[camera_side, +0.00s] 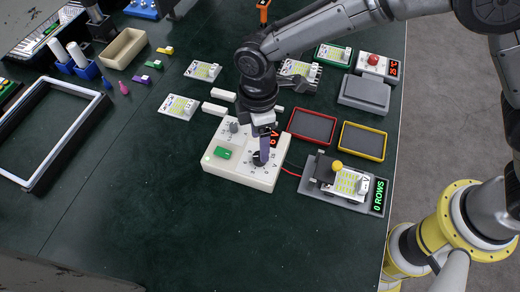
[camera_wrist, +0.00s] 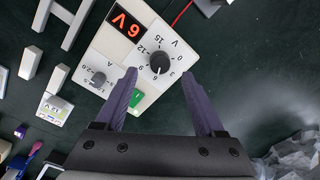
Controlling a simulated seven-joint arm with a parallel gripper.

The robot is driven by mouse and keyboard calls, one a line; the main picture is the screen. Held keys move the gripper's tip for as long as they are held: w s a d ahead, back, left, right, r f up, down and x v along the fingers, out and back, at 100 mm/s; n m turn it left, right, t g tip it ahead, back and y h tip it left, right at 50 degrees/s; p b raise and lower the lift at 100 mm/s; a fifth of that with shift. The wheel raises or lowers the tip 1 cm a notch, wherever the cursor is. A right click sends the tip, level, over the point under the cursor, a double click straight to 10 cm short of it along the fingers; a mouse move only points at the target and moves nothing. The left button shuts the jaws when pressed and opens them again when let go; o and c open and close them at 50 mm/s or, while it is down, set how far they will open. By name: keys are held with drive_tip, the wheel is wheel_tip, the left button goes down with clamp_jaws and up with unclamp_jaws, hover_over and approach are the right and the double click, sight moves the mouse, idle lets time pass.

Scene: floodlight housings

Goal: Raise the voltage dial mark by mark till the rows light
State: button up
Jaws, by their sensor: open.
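The white power supply (camera_side: 240,177) sits mid-table, and its front also shows in the wrist view (camera_wrist: 112,62). I cannot tell whether the fingers touch the dial. In the side view my gripper (camera_side: 264,150) partly covers the dial. A board with yellow rows (camera_side: 347,183) sits in the grey test stand (camera_side: 327,192), whose green display (camera_side: 379,195) reads 0 ROWS.
A green switch (camera_side: 222,153) and a smaller grey dial (camera_wrist: 98,79) are on the supply. Red-rimmed (camera_side: 312,126) and yellow-rimmed (camera_side: 363,141) trays lie behind the stand. A red wire (camera_side: 291,173) joins supply and stand. The front table is clear.

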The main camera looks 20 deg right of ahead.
drive_tip(key=shift+s+f, duration=0.15)
drive_tip(key=shift+f, duration=2.3)
clamp_jaws()
